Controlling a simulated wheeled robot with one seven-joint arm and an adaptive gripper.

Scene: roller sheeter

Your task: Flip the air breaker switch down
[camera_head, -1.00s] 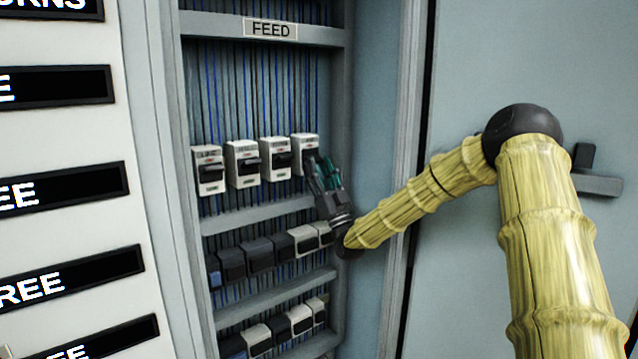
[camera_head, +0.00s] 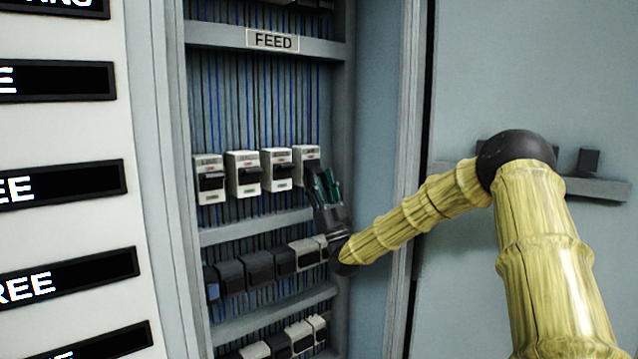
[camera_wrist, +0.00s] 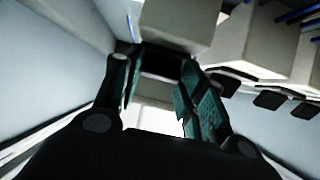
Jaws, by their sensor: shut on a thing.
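The rightmost white breaker (camera_head: 306,153) stands at the end of the upper row under the FEED label. Its printed label is too small to read. My gripper (camera_head: 322,180) is at this breaker's lower front, coming in from the lower right. In the wrist view, the breaker's pale body (camera_wrist: 178,22) is beyond the fingertips. Its black switch (camera_wrist: 163,64) lies between the green-padded fingers of my gripper (camera_wrist: 160,82), which are shut on it. In the head view, the fingers hide most of the switch, so its exact angle is unclear.
More white breakers with black switches (camera_head: 243,174) stand to the left in the same row. A shelf rail (camera_head: 255,226) and a row of dark and pale blocks (camera_head: 258,265) lie below. The cabinet's right side wall (camera_head: 378,130) is close to my gripper.

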